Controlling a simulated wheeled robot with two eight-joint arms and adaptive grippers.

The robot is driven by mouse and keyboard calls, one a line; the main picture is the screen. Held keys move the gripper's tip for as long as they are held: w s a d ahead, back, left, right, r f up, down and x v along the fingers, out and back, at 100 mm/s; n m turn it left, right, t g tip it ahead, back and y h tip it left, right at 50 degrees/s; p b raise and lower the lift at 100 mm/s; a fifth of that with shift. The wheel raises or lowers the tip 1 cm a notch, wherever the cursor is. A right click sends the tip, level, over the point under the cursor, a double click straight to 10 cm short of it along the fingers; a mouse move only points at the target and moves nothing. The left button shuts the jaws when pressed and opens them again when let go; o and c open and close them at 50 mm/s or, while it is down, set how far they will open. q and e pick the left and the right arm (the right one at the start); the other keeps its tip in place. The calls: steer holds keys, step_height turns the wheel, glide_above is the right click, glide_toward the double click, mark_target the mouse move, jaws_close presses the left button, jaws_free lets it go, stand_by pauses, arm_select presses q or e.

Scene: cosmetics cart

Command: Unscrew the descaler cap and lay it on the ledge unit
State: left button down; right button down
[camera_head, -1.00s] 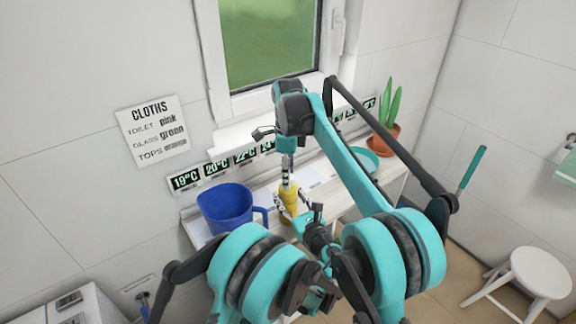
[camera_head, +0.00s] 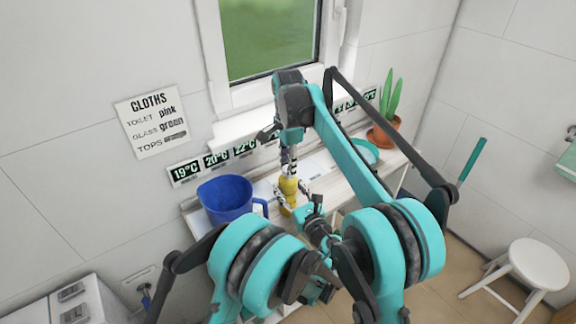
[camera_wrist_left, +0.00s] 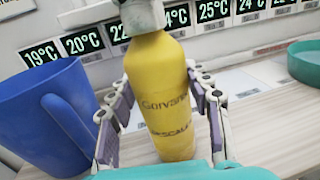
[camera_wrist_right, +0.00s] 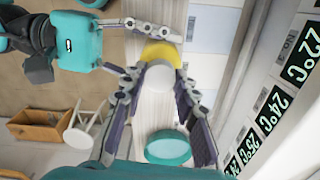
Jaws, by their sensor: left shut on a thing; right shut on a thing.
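The descaler is a yellow bottle (camera_head: 287,192) with dark lettering, upright at the ledge unit (camera_head: 328,187). I cannot tell whether its base touches the wood. In the left wrist view the bottle (camera_wrist_left: 165,95) stands between the two fingers of my left gripper (camera_wrist_left: 165,100), shut on its body. My right gripper (camera_head: 288,165) comes down from above onto the bottle's top. In the right wrist view its fingers (camera_wrist_right: 160,82) close on the pale round cap (camera_wrist_right: 160,76), with the yellow shoulder (camera_wrist_right: 160,50) showing behind it. The cap's seam with the neck is hidden.
A blue jug (camera_head: 225,199) stands close left of the bottle. A teal bowl (camera_wrist_right: 168,148) and a potted plant (camera_head: 385,130) are farther right on the ledge. Temperature labels (camera_head: 215,160) line the wall behind.

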steer(key=n, duration=2.5)
steer(key=shift+n, duration=0.4)
steer(key=n, duration=0.3)
steer(key=shift+r, duration=0.25)
steer(key=shift+r, duration=0.9)
